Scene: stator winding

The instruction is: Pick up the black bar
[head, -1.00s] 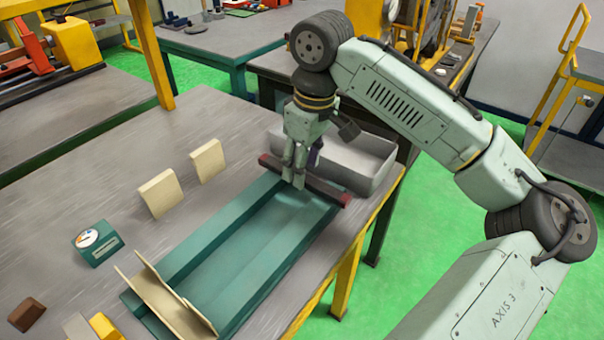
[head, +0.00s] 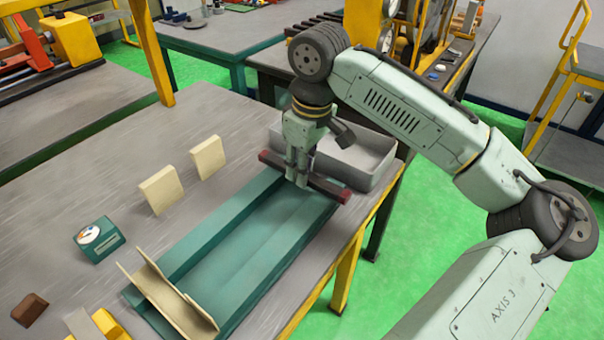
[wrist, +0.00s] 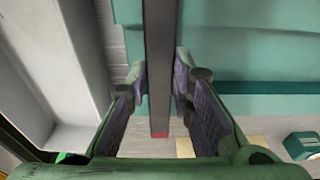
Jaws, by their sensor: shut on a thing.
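The black bar (head: 329,188), dark with red ends, lies crosswise over the far end of the teal tray (head: 262,255), seemingly a little above it. My gripper (head: 297,178) points down and is shut on the bar near its middle. In the wrist view the bar (wrist: 158,55) runs between the two fingers (wrist: 160,78), with its red end towards the bottom. The finger pads lie along both its sides. The exact gap under the bar is hard to tell.
A grey open bin (head: 372,181) stands just behind the bar. Two cream blocks (head: 160,191) stand left of the tray, with a teal gauge box (head: 99,240) nearer. A cream angled holder (head: 168,300) sits on the tray's near end. The table's yellow edge is at right.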

